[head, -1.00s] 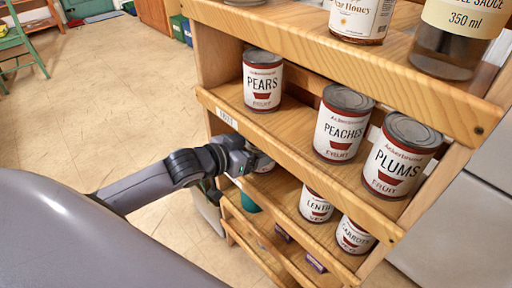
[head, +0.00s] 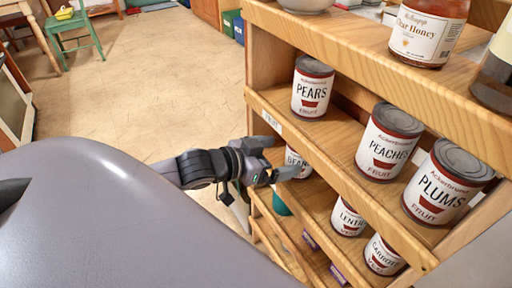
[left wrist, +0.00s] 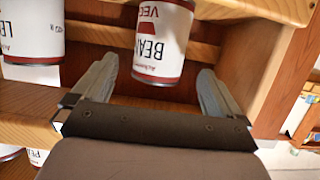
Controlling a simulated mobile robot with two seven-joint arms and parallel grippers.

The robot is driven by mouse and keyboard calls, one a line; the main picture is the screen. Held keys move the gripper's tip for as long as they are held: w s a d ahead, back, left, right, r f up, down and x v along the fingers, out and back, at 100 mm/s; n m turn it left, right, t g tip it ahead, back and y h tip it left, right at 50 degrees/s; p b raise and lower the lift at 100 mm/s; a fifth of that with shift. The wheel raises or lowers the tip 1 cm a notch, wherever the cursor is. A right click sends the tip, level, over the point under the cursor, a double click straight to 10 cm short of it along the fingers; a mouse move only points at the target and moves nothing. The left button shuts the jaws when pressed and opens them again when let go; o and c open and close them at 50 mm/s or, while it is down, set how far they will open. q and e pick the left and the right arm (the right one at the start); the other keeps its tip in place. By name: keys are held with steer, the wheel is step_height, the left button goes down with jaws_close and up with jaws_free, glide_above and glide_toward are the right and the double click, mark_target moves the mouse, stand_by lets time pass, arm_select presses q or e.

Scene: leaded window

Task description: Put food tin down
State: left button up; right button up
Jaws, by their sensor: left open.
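The food tin, a white and dark-red beans tin (head: 296,162), stands on the middle shelf at its left end, below the pears tin. In the left wrist view the beans tin (left wrist: 162,38) appears upside down, just beyond my fingers. My left gripper (head: 281,165) is open at the shelf's front edge. In the left wrist view its two fingers (left wrist: 158,78) are spread wide, with clear gaps on both sides of the tin. The gripper partly hides the tin in the head view. My right gripper is not in view.
The wooden shelf unit (head: 340,165) also holds pears (head: 311,90), peaches (head: 387,145), plums (head: 440,190), lentils (head: 348,219) and carrots (head: 383,256) tins. A honey bottle (head: 425,30) stands on top. The floor (head: 150,90) to the left is open.

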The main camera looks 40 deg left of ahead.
arm_select(q)
steer(key=shift+p+v, duration=0.6)
steer(key=shift+v, duration=2.35)
steer(key=s+d+f+g, duration=0.1)
steer(key=s+d+f, duration=0.1)
steer(key=f, duration=0.3)
steer(key=s+d+f+n+y, duration=0.1)
steer(key=s+d+f, duration=0.2)
steer(key=f, duration=0.3)
steer(key=s+d+f+g, duration=0.1)
steer(key=s+d+f, duration=0.2)
steer(key=d+f, duration=0.1)
steer(key=shift+d+f+g+y, duration=0.3)
steer(key=shift+d+f+y, duration=0.1)
steer(key=shift+f, duration=0.4)
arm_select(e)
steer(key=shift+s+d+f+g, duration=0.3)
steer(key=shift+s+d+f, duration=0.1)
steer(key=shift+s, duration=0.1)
arm_select(q)
steer(key=shift+s+r, duration=0.1)
steer(key=shift+s, duration=0.05)
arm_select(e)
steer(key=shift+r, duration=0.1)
